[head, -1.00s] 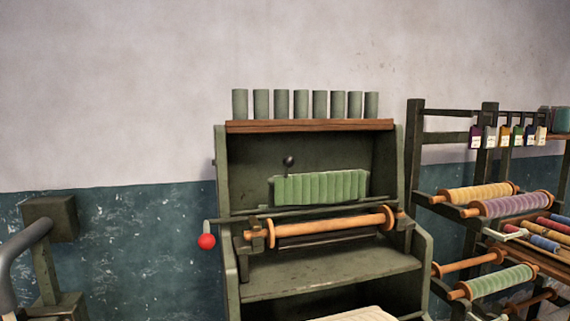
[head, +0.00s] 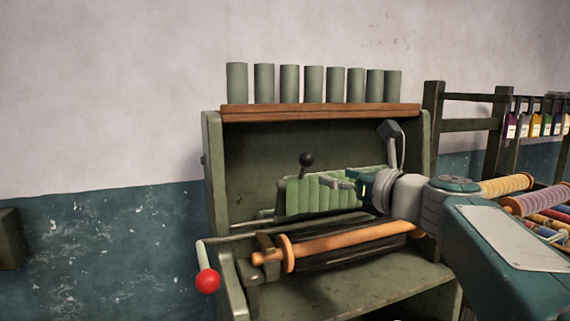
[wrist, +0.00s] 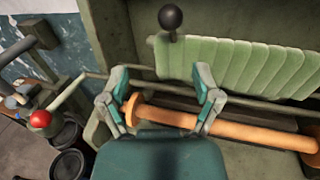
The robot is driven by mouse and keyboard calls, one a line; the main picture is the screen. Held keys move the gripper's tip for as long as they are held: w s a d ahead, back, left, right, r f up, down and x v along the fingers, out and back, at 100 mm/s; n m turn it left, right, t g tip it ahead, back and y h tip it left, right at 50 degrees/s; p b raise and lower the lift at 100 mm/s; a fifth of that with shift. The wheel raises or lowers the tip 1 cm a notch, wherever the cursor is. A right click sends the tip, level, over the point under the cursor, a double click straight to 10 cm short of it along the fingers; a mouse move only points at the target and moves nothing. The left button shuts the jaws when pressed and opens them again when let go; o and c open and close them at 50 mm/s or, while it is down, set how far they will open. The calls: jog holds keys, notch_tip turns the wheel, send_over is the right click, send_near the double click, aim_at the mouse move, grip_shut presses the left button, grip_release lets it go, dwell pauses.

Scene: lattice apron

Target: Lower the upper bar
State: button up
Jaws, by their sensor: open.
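A dark green machine frame (head: 213,160) stands against the wall. Inside it is a pale green ribbed bar (head: 305,195), also in the wrist view (wrist: 230,65), with a black ball knob (head: 306,158) standing up at its left; the knob shows in the wrist view (wrist: 170,17). Below runs a thin grey rod (head: 245,233), with a lever ending in a red ball (head: 207,281) at its left. An orange roller (head: 345,243) lies lower. My gripper (head: 345,180) is open and empty, in front of the ribbed bar, hiding its right part. In the wrist view its fingers (wrist: 162,80) straddle empty space, below the knob.
A brown shelf (head: 320,112) with several grey-green cylinders tops the frame. A rack of thread spools (head: 505,185) stands at the right, behind my arm. In the wrist view, dark buckets (wrist: 68,163) stand on the floor at the left.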

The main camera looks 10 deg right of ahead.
aim_at(312, 162)
jog(key=shift+m+t, duration=0.3)
jog(key=shift+m, duration=0.1)
jog(key=x, duration=0.7)
jog(key=d+x, duration=0.1)
jog(key=x, duration=0.2)
jog(key=shift+w+a+r, duration=0.15)
jog(key=shift+w+r, duration=0.15)
jog(key=shift+w, duration=0.2)
jog(key=shift+c, duration=0.7)
grip_shut()
